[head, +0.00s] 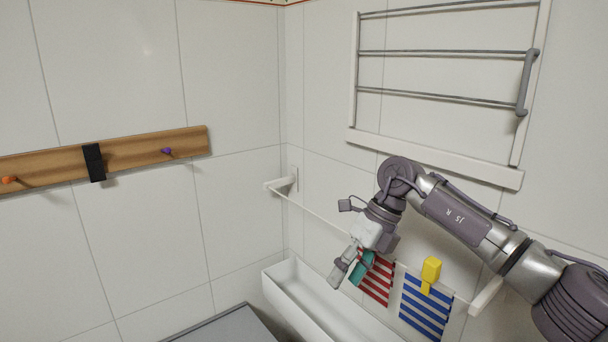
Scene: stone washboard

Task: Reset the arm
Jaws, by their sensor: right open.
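My right gripper (345,271) hangs at the lower middle of the head view, pointing down, open. It is in front of or beside a red-and-white striped cloth (377,279) on a thin white rail. A teal clip (362,267) shows right beside the fingers at the cloth's upper left. I cannot tell whether the fingers touch it. To the right a blue-and-white striped cloth (426,306) hangs on the same rail with a yellow clip (431,270) on it. My left gripper is not in view.
A white trough (283,288) lies under the rail (319,214). A metal-barred rack (435,140) is on the right wall above my arm. A wooden board with pegs (133,148) is on the left wall. A grey surface (232,327) is at the bottom.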

